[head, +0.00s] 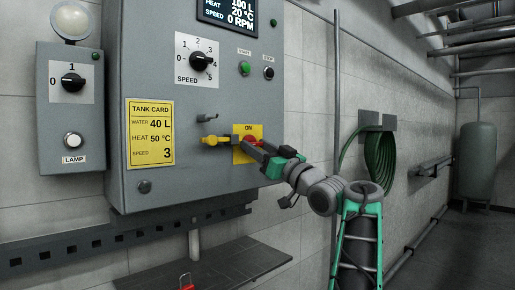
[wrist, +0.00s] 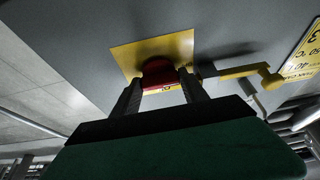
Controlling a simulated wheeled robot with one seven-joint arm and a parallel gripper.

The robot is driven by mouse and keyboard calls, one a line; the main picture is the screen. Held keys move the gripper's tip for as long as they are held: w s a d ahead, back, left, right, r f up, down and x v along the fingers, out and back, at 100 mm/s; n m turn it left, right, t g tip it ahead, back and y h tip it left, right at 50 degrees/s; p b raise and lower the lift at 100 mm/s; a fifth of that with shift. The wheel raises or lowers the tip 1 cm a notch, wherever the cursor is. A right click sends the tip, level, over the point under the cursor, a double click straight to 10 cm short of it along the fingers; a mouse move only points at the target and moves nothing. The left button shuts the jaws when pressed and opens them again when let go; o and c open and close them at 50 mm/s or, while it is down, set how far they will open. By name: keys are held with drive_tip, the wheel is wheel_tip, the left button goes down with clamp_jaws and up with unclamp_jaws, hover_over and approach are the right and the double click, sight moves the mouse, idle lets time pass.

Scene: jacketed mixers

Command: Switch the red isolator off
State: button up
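The red isolator (head: 250,140) is a red handle on a yellow plate (head: 240,156) low on the right of the grey panel. The word ON shows above it. In the wrist view the red handle (wrist: 158,72) sits between the two finger tips, on the yellow plate (wrist: 124,58). My gripper (head: 259,145) reaches it from the right. In the wrist view my gripper (wrist: 161,85) has one finger against each side of the handle and appears shut on it. The fingers hide part of the handle.
A yellow lever (head: 213,140) sticks out just left of the isolator, below a small hook (head: 207,117). The tank card (head: 150,132), speed knob (head: 199,62) and start and stop buttons are nearby. A red padlock (head: 186,282) is below. A green hose (head: 380,160) hangs right.

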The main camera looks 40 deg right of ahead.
drive_tip(key=o, duration=0.5)
drive_tip(key=shift+c, duration=0.2)
